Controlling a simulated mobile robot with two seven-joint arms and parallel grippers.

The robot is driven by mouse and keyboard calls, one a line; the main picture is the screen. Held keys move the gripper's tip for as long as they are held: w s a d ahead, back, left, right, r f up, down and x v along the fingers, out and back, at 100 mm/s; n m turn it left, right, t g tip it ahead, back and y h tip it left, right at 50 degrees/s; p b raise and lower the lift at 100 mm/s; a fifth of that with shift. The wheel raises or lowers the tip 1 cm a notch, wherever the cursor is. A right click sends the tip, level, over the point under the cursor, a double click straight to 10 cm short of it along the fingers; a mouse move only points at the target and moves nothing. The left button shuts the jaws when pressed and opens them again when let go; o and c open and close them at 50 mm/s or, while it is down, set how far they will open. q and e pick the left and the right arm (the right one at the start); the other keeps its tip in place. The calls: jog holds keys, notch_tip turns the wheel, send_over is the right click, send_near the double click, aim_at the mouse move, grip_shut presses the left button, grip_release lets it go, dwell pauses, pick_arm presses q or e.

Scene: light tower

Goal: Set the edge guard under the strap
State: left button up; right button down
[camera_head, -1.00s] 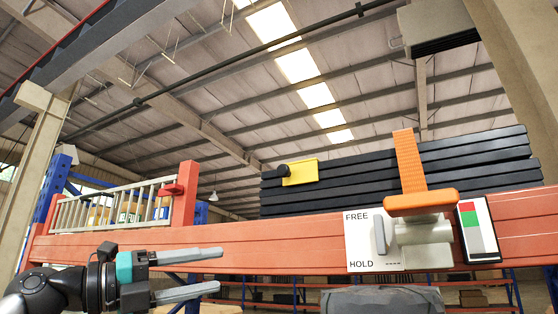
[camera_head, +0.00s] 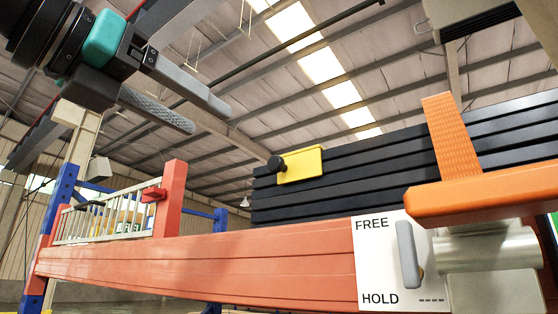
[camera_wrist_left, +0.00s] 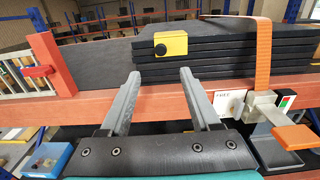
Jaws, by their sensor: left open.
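The yellow edge guard (camera_head: 303,167) with a black knob sits on the upper left part of a stack of black slabs (camera_head: 400,160). It also shows in the wrist view (camera_wrist_left: 172,44). The orange strap (camera_head: 452,135) runs down over the stack to the right of the guard, apart from it. My left gripper (camera_head: 212,118) is open and empty, raised at the upper left of the head view. In the wrist view its fingertips (camera_wrist_left: 159,74) point toward the stack, short of the guard. My right gripper is out of view.
A red-orange beam (camera_head: 200,265) runs across in front of the stack. On it are a FREE/HOLD plate with a grey lever (camera_head: 409,254) and an orange handle (camera_head: 490,196). A slatted rack (camera_head: 108,213) stands at left. A blue box (camera_wrist_left: 47,160) shows at lower left of the wrist view.

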aim_at(273, 160)
pick_arm(q)
jog(key=p+x, duration=0.4)
jog(key=x, duration=0.9)
jog(key=shift+w+d, duration=0.25)
jog(key=shift+w, duration=0.1)
jog(key=shift+w+d, duration=0.25)
jog(key=shift+w, duration=0.1)
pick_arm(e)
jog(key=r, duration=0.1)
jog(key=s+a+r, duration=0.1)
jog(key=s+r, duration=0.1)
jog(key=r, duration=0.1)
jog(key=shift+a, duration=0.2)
pick_arm(q)
jog(key=shift+f, duration=0.1)
grip_shut()
